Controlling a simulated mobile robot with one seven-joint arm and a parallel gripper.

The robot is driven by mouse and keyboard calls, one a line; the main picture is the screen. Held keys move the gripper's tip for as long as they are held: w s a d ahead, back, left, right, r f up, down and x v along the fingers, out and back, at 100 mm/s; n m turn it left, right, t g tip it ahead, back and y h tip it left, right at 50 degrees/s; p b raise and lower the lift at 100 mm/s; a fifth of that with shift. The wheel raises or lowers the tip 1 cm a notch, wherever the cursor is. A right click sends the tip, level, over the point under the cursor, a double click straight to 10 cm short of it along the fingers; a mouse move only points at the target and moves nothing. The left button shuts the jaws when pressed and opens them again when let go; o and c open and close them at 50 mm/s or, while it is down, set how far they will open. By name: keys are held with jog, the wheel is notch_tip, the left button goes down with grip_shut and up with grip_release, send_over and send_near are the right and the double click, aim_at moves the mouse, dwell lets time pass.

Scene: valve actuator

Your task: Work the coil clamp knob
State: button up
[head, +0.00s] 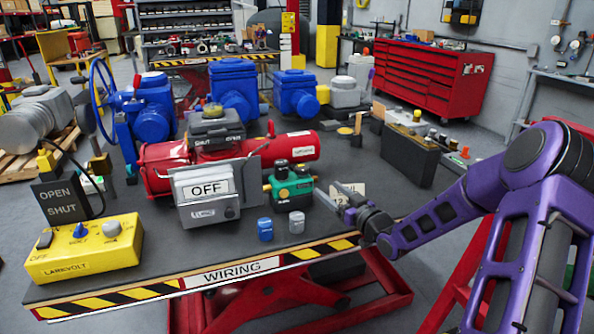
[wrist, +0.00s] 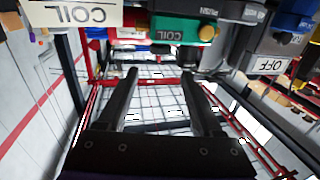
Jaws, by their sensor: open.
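A green valve block (head: 290,188) stands on the table with black caps (head: 302,170) on top and a brass fitting at its left. I cannot tell for sure which part is the coil clamp knob. In the wrist view the green block (wrist: 172,22) is upside down, with a COIL label; a dark part (wrist: 187,58) shows by that label. My gripper (head: 334,197) is open and empty, to the right of the block and apart from it. Its two fingers (wrist: 160,76) show spread in the wrist view, with nothing between them.
A COIL card (wrist: 75,12) stands close to my gripper. A grey switch box marked OFF (head: 207,192) is left of the block, before a red actuator (head: 165,168). Blue (head: 265,229) and grey (head: 297,222) small pieces stand in front. A dark box (head: 408,160) is behind my arm.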

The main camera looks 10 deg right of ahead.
aim_at(305, 173)
jog(key=x, duration=1.4)
jog(key=shift+w+a, duration=0.1)
jog(key=shift+w, duration=0.1)
grip_shut()
jog(key=shift+b, duration=0.35)
